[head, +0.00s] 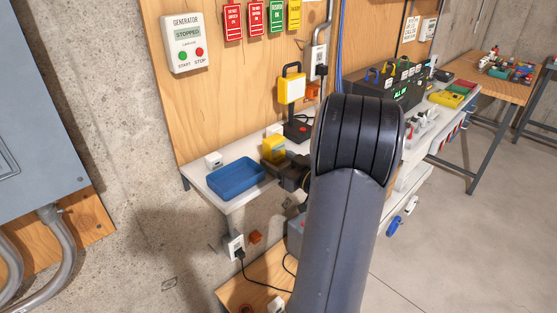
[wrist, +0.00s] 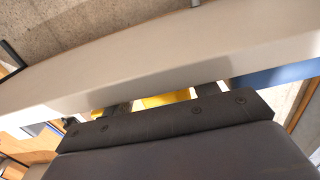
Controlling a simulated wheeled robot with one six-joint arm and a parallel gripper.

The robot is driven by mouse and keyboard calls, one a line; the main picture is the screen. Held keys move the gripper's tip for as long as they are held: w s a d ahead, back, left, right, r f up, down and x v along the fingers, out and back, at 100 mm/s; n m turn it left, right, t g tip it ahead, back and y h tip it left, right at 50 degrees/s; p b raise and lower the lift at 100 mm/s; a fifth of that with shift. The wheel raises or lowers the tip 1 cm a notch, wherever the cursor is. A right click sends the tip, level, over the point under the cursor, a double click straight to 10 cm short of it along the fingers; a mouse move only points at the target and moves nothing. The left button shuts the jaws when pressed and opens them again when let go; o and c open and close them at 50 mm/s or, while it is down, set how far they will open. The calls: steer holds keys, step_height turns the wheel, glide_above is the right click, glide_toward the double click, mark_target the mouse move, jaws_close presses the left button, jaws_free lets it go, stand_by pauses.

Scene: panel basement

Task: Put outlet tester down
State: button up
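The yellow outlet tester (head: 273,148) is at my gripper (head: 274,168), over the white shelf and just right of the blue tray (head: 236,190). The gripper appears shut on it. In the wrist view a yellow strip of the tester (wrist: 165,99) shows between the dark fingers (wrist: 164,100); most of it is hidden by the gripper body. I cannot tell whether the tester touches the shelf. The blue tray looks empty.
A black box with a red button (head: 298,129) and a yellow device (head: 291,88) are behind the gripper. My arm hides the shelf's right part.

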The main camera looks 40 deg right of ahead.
steer(key=o, duration=0.3)
steer(key=shift+r+p, duration=0.5)
steer(key=shift+r, duration=0.15)
steer(key=s+b, duration=0.1)
steer(key=s, duration=1.1)
steer(key=shift+d+b, duration=0.35)
steer(key=shift+d, duration=0.1)
steer(key=shift+w, duration=0.1)
